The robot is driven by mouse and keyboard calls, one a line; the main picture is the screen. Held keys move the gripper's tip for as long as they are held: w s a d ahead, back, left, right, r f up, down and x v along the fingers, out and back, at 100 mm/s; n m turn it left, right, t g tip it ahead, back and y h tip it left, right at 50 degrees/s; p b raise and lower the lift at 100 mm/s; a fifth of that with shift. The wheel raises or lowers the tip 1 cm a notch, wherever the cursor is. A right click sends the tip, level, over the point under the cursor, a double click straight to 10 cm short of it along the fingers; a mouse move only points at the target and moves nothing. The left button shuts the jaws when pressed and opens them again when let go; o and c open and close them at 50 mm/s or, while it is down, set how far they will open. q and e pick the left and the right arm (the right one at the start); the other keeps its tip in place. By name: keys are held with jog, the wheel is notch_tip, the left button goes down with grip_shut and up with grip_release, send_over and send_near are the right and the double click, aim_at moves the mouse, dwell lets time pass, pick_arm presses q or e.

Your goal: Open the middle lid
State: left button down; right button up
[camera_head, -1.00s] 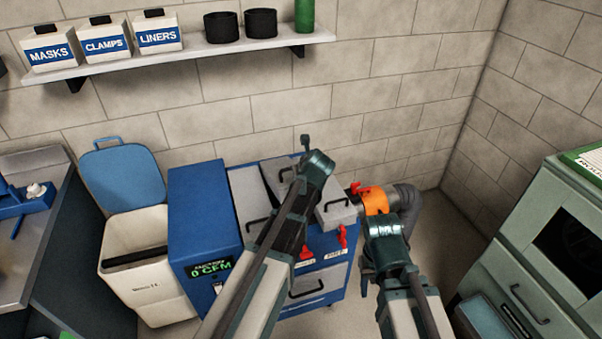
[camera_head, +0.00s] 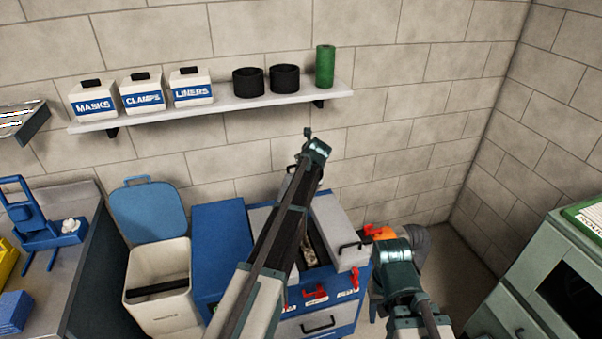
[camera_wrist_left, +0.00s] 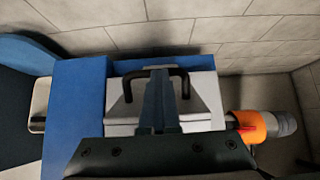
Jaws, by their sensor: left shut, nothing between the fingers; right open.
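The grey middle lid (camera_wrist_left: 203,95) of the blue cabinet fills the centre of the left wrist view. Its black handle (camera_wrist_left: 185,82) shows on both sides of my left gripper (camera_wrist_left: 160,76). In the head view the lid is mostly hidden by my left arm; a gap below it shows a brownish interior (camera_head: 311,245), and it looks raised. My left gripper (camera_head: 310,140) is shut and empty, at the lid's far edge by the handle. My right gripper (camera_head: 390,234) is open, beside the cabinet's right side near the orange fitting.
The grey right lid (camera_head: 340,225) with its black handle lies closed-looking beside the gap. Red latches (camera_head: 316,292) sit on the cabinet (camera_head: 222,240) front. A white bin (camera_head: 160,265) with a raised blue lid stands left. A shelf (camera_head: 225,113) hangs above. An orange fitting (camera_wrist_left: 252,127) is at right.

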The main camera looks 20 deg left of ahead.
pick_arm(q)
jog(key=w+a+r+p, duration=0.1)
jog(key=w+a+r, duration=0.1)
jog(key=w+a, duration=0.6)
jog(key=shift+w+p, duration=0.35)
jog(key=shift+w, duration=1.8)
pick_arm(e)
jog(key=shift+r, duration=1.1)
pick_arm(q)
jog(key=shift+r, duration=0.25)
pick_arm(e)
jog(key=shift+r, duration=0.15)
